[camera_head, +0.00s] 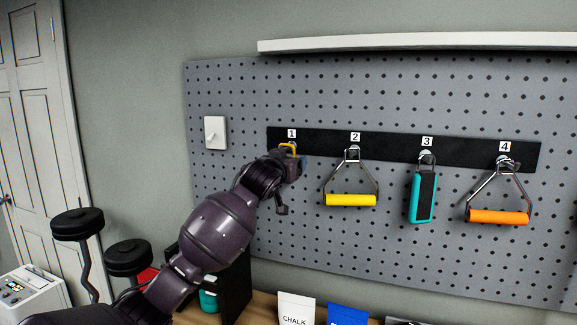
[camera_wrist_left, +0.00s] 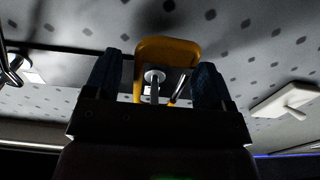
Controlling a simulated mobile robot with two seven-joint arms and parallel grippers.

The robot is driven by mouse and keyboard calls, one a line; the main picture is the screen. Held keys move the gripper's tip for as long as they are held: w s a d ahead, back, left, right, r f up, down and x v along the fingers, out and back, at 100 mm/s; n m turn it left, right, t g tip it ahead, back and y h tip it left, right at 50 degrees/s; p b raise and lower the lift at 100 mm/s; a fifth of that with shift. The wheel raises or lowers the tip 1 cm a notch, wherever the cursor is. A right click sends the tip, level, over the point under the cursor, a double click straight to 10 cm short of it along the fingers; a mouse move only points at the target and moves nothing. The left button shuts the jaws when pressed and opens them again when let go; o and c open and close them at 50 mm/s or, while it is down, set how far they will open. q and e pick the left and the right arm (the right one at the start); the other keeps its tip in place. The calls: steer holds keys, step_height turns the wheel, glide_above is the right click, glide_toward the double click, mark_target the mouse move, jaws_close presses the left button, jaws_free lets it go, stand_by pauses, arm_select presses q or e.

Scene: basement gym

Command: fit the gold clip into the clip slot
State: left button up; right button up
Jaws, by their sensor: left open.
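The gold clip (camera_head: 289,145) shows as a small yellow loop at the hook under label 1 on the pegboard. In the left wrist view the clip (camera_wrist_left: 168,46) is a rounded yellow frame, with a round metal hook end (camera_wrist_left: 154,76) seen inside its outline. My left gripper (camera_head: 294,163) is at position 1, and its arm hides part of the board there. In the left wrist view its two blue fingertips (camera_wrist_left: 156,84) stand apart on either side of the clip, open. I cannot tell whether the clip touches a finger. No separate clip slot can be made out.
A yellow handle (camera_head: 350,200), a teal tool (camera_head: 423,197) and an orange handle (camera_head: 498,217) hang on hooks 2, 3 and 4. A light switch (camera_head: 215,133) is left of the rail. A white shelf (camera_head: 420,42) is above. A chalk bag (camera_head: 296,309) stands below.

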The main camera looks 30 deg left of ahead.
arm_select(q)
steer(key=shift+c, duration=0.2)
steer(key=c, duration=1)
arm_select(e)
steer(key=shift+r, duration=0.1)
arm_select(q)
steer(key=shift+o, duration=0.2)
steer(key=shift+s+r, duration=0.35)
steer(key=shift+r, duration=0.05)
steer(key=s+d+r+b, duration=0.1)
steer(key=s+r, duration=0.1)
steer(key=s, duration=0.2)
steer(key=s+d+r, duration=0.1)
steer(key=s+r, duration=0.1)
steer(key=s, duration=0.2)
steer(key=s+d+r+b, duration=0.1)
steer(key=s+r, duration=0.2)
steer(key=s, duration=0.2)
steer(key=shift+d+r+b, duration=0.1)
steer(key=shift+b, duration=0.2)
steer(key=shift+c, duration=0.4)
arm_select(e)
steer(key=shift+w+f, duration=0.5)
steer(key=shift+f, duration=0.1)
steer(key=shift+s, duration=0.1)
